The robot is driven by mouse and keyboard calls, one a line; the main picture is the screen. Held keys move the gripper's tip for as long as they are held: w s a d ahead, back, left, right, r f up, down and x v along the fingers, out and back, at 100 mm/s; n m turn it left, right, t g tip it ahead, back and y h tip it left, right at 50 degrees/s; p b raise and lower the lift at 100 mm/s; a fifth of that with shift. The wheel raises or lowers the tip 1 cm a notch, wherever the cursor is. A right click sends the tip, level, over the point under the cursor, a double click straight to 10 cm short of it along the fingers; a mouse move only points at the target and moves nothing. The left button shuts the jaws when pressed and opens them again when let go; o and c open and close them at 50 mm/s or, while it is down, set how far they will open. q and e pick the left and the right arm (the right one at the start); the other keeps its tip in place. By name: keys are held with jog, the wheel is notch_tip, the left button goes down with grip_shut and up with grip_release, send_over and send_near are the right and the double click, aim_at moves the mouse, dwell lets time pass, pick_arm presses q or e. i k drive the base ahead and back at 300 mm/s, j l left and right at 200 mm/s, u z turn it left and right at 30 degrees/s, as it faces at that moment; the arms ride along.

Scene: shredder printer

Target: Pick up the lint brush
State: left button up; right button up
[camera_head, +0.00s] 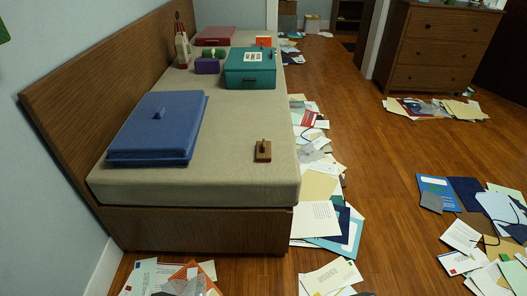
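A small brown wooden object (263,152) with a short upright knob or handle lies on the beige top of the bed-like platform (232,118), near its right front edge. It looks like the lint brush, but its underside is hidden. Nothing touches it and bare surface surrounds it. Neither of my grippers can be made out; only tiny dark bits show at the bottom edge of the view.
A large blue lidded box (157,128) lies left of the brush. A teal box (250,69), a purple box (207,66) and a red case (214,36) stand farther back. Papers (320,190) litter the wooden floor beside the platform. A dresser (437,50) stands back right.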

aim_at(264, 147)
jog(key=i+j+z, duration=1.15)
jog(key=i+j, duration=0.05)
jog(key=j, duration=0.05)
